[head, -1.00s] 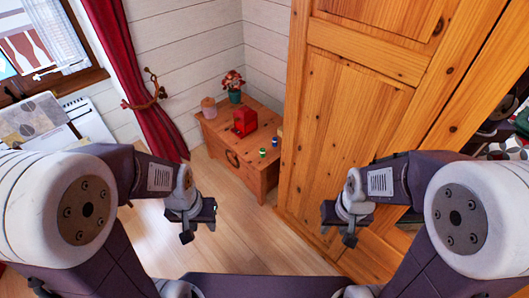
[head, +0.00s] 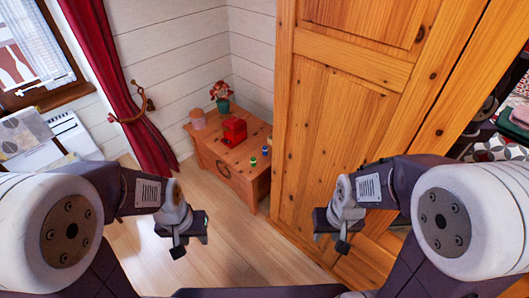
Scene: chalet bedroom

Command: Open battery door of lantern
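A red boxy object, probably the lantern (head: 235,130), stands on a low wooden chest (head: 212,148) in the corner. Its battery door cannot be made out at this size. Two small cylinders, one green-topped (head: 253,162) and one blue-topped (head: 265,150), stand on the chest to its right; they may be batteries. My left gripper (head: 183,240) hangs over the floor in front of the chest, well apart from it. My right gripper (head: 335,236) hangs in front of the wardrobe. Both look empty, and their finger gaps do not show clearly.
A potted red flower (head: 221,95) and a pinkish jar (head: 198,118) stand at the back of the chest. A tall wooden wardrobe (head: 335,130) rises close on the right. A red curtain (head: 110,80) hangs at left. Bare wooden floor (head: 235,235) lies before the chest.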

